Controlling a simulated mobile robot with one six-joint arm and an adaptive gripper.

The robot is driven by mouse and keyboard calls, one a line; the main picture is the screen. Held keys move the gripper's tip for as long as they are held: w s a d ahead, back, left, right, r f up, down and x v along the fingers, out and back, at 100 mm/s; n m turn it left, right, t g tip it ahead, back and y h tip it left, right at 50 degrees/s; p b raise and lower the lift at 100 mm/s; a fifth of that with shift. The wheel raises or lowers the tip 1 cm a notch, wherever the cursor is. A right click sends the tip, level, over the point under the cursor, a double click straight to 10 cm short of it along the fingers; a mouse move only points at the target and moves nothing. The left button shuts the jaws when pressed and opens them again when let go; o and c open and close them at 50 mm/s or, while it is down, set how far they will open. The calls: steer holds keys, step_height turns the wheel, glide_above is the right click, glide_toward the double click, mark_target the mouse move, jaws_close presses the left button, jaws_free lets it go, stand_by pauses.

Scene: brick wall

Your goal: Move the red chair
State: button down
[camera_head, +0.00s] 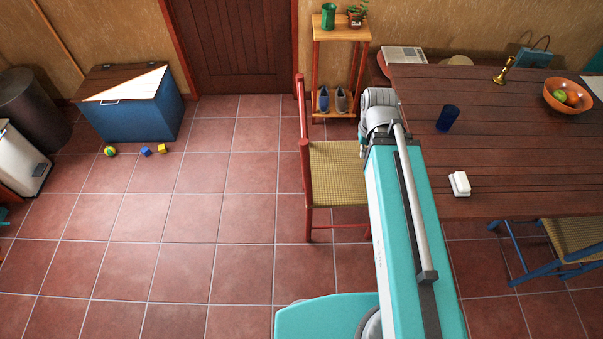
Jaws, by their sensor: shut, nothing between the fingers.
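The red chair (336,178) stands upright on the tiled floor at the left end of the table. It has a red frame and a woven yellowish seat. Its back is on the left side, so the seat faces the table (500,155). My turquoise and grey arm passes in front of the chair's right side and hides part of that edge and the gap to the table. The arm's far end is beside the chair's right side in the picture. I cannot make out the fingers of my gripper; they are hidden or out of sight.
The floor left of the chair is open. Small toys (146,151) lie by a blue chest (130,110) at the far left. A shelf (342,30) with shoes stands behind the chair. A blue chair (570,240) is at the table's near side. A bowl of fruit (553,100) is on the table.

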step_height(320, 180, up, 10)
steer(key=p, duration=0.8)
steer(key=shift+d, duration=0.1)
